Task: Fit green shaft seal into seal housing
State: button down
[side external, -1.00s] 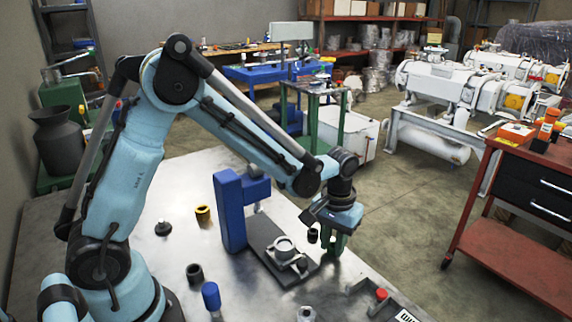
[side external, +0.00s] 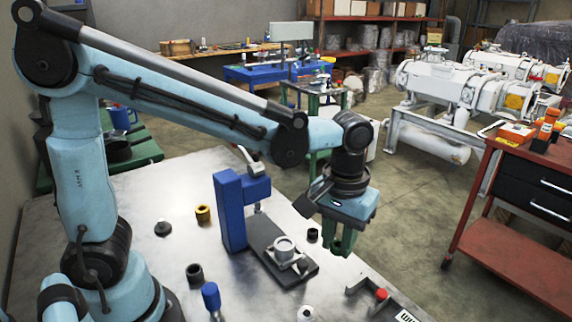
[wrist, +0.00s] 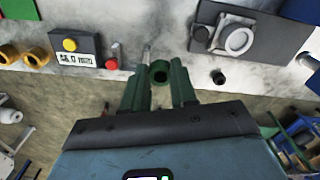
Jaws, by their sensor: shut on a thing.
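The green shaft seal (wrist: 160,72) is a short dark green ring with an open bore, held between the fingertips in the wrist view. My gripper (side external: 340,245) is shut on it, above the right edge of the table; the fingers mostly hide the seal in the side view. The seal housing appears to be the grey round part (side external: 284,247) on a dark base plate under the blue press. It also shows in the wrist view (wrist: 238,40), to the upper right of the seal and well apart from it.
The blue press (side external: 232,210) stands behind the housing. A small black ring (wrist: 218,77) lies near the table edge. A yellow ring (side external: 203,214), black ring (side external: 194,273) and blue-capped tool (side external: 211,297) stand on the table. A grey display box (wrist: 76,50) sits left in the wrist view.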

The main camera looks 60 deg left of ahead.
send_over(283, 246)
jog(key=shift+r, duration=0.45)
jog(key=shift+f, duration=2.9)
jog(key=shift+f, duration=0.6)
jog(key=shift+r, duration=0.3)
jog(key=shift+f, duration=0.45)
dwell(0.9)
jog(key=shift+r, duration=0.2)
jog(key=shift+r, duration=0.25)
